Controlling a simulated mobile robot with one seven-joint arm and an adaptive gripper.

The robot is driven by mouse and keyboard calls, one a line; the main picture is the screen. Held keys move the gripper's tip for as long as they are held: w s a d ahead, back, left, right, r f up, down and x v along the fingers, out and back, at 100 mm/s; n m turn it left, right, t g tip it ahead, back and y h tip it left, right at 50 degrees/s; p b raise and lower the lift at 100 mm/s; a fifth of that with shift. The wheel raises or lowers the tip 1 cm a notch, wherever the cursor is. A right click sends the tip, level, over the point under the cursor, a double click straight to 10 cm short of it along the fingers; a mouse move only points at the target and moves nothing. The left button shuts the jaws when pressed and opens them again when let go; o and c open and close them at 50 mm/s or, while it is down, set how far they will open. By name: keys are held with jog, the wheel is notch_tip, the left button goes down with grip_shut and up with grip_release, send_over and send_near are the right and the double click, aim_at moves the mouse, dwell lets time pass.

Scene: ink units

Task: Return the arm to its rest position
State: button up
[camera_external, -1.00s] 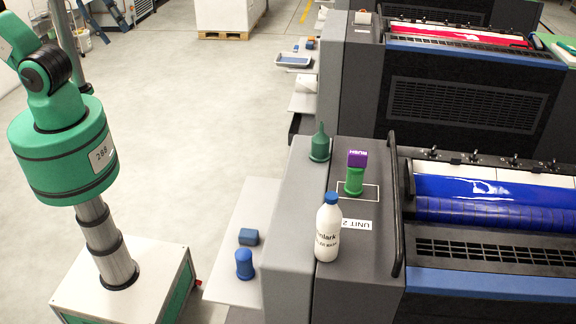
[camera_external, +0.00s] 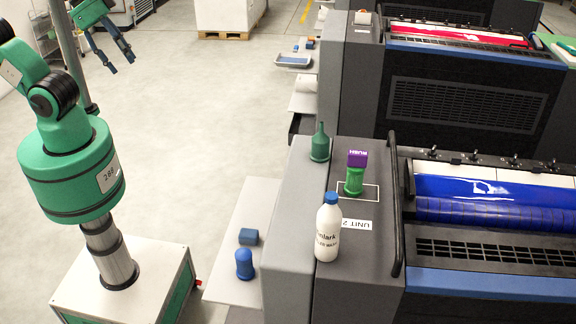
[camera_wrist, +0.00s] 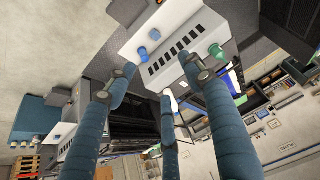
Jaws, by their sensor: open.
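My gripper (camera_external: 110,48) hangs at the upper left of the external view, its blue fingers spread apart and empty, over the pale floor. My green arm is folded above my base. In the wrist view my gripper (camera_wrist: 160,88) shows several blue padded fingers, open, with nothing between them. The press unit and the things on it lie well away from the fingers.
Blue pieces (camera_external: 244,263) sit on a side shelf (camera_external: 222,283). The floor between is clear.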

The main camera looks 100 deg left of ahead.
notch_tip(320, 180, down, 10)
jog(key=b, duration=0.9)
jog(key=shift+f, duration=0.15)
dwell(0.6)
